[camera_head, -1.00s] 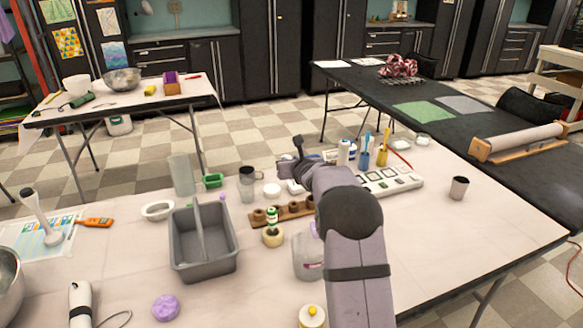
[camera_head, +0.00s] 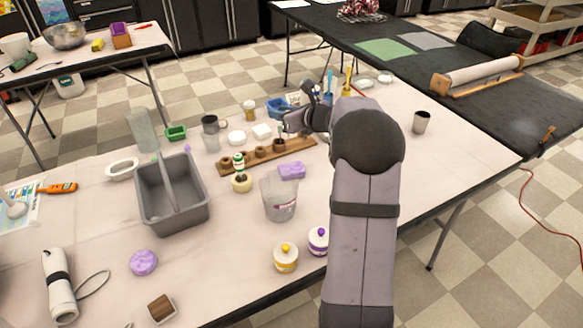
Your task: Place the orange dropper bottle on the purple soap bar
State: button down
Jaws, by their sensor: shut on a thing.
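A purple soap bar (camera_head: 291,171) lies flat on the pale table, in front of the wooden rack (camera_head: 255,156) and behind the clear beaker. My gripper (camera_head: 284,130) is at the right part of the rack, behind the soap bar and apart from it. It is shut on a small, dark-topped thing (camera_head: 279,133) standing at the rack, which looks like the dropper bottle. Its orange colour cannot be made out, and my gripper partly covers it. I cannot tell whether it is lifted clear of its hole.
A clear beaker (camera_head: 280,200) stands just in front of the soap bar. A small green-and-white bottle (camera_head: 239,163) stands left of it. A grey caddy (camera_head: 173,195) and a round purple piece (camera_head: 143,262) are further left. Two lidded jars (camera_head: 286,257) (camera_head: 318,240) stand near the front edge.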

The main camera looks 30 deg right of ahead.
jog(key=shift+n+y, duration=0.3)
jog(key=shift+s+f, duration=0.3)
jog(key=shift+f, duration=1.45)
jog(key=shift+s+f, duration=0.25)
jog(key=shift+f, duration=1.45)
jog(key=shift+s+f, duration=0.3)
jog(key=shift+f, duration=1.45)
jog(key=shift+f+b, duration=0.2)
jog(key=shift+b, duration=0.1)
jog(key=c, duration=1.5)
grip_release()
jog(key=shift+c, duration=0.2)
jog(key=shift+r, duration=0.15)
jog(key=shift+r+p, duration=0.15)
jog(key=shift+p, duration=0.2)
jog(key=b+v, duration=0.1)
jog(key=v, duration=1.1)
jog(key=shift+b, duration=0.3)
